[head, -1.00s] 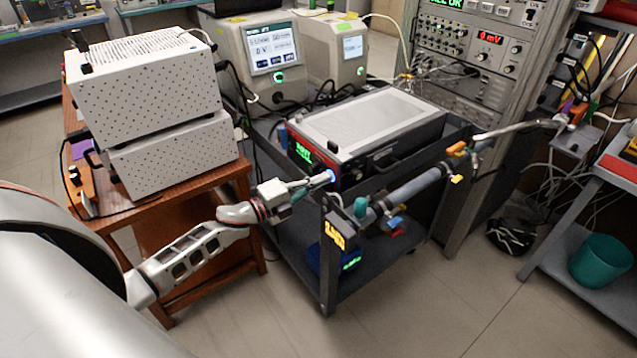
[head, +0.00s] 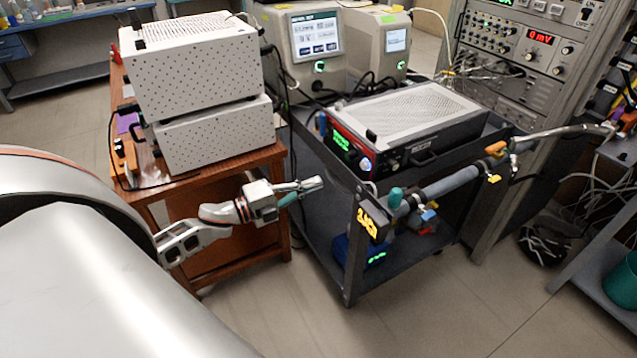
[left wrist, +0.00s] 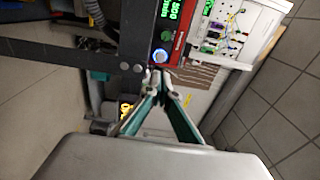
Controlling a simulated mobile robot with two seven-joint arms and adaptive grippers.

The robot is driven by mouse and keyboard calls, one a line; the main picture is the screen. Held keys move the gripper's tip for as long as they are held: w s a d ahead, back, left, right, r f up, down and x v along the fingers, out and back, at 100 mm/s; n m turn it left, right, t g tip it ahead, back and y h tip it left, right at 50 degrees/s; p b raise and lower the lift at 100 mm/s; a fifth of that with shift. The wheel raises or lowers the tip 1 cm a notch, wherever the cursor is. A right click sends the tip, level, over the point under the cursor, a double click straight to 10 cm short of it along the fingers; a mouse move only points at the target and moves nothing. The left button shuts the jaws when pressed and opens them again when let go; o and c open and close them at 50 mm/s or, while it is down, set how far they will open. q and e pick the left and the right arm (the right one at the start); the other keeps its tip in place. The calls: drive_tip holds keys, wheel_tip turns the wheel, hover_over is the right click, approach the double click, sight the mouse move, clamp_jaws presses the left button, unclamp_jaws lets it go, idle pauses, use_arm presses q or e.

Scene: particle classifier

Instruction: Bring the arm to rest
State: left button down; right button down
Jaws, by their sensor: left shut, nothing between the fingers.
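My left gripper (head: 312,185) is in the head view, left of the cart's front corner post, held in the air in front of the wooden table. Its fingers are together with nothing between them. In the left wrist view the closed fingertips (left wrist: 157,78) point toward a lit round knob (left wrist: 160,56) on the red-edged front of the instrument, and look apart from it. The same instrument (head: 410,112) stands on the cart's top in the head view. My right gripper is not in view.
A dark cart (head: 352,255) with a pipe (head: 450,183) along its side stands right of the gripper. Two stacked white perforated boxes (head: 215,135) sit on the wooden table (head: 245,255). A rack (head: 530,55) stands at the back right. The floor in front is clear.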

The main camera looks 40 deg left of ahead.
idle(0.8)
use_arm(q)
drive_tip(key=s+d+f+n+g+y, duration=0.5)
drive_tip(key=s+d+f+n, duration=1.3)
drive_tip(key=s+f, duration=0.3)
drive_tip(key=shift+d+f+n+y, duration=0.3)
drive_tip(key=shift+d+n+y, duration=0.1)
drive_tip(key=shift+n, duration=0.3)
drive_tip(key=shift+a, duration=0.15)
